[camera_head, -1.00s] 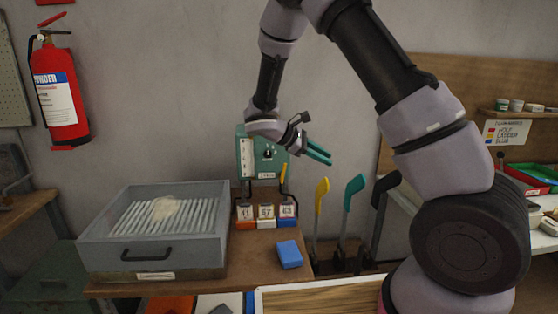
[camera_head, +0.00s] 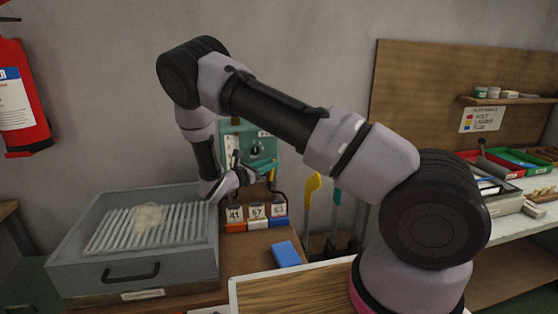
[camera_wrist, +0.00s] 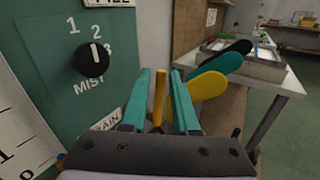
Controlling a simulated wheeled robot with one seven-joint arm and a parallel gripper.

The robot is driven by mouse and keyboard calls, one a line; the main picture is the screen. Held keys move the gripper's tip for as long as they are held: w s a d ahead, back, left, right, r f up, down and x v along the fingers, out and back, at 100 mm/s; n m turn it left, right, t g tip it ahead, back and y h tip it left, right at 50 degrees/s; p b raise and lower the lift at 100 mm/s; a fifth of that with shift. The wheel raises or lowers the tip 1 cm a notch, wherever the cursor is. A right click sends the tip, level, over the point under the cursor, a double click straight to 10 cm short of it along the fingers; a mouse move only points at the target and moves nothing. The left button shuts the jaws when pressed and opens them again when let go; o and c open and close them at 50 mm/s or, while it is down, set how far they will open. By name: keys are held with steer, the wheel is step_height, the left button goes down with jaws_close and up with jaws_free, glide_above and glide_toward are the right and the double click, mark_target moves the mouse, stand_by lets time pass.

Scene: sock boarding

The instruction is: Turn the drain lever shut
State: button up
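The drain lever is a yellow-orange bar, upright in the wrist view (camera_wrist: 159,92), and it also shows in the head view (camera_head: 271,176) at the lower right of the green control panel (camera_head: 236,138). In the wrist view a partly covered label ending in "AIN" (camera_wrist: 106,121) is beside it. My gripper (camera_wrist: 161,85) is open, with one teal finger on each side of the lever and a gap visible on both sides. Whether the lever lies at fingertip depth is hard to tell. In the head view my gripper (camera_head: 250,175) is just left of the lever, its fingers partly hidden.
The panel has a black mist knob (camera_wrist: 91,58) left of my fingers. Yellow (camera_wrist: 209,86) and dark boards stand to the right. A grey steam tray (camera_head: 85,262) with a pale sock (camera_head: 148,217) is left. Numbered blocks (camera_head: 257,213) and a blue block (camera_head: 286,254) are below.

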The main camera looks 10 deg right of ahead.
steer(key=shift+x, duration=2.7)
steer(key=shift+s, duration=0.1)
jaws_close()
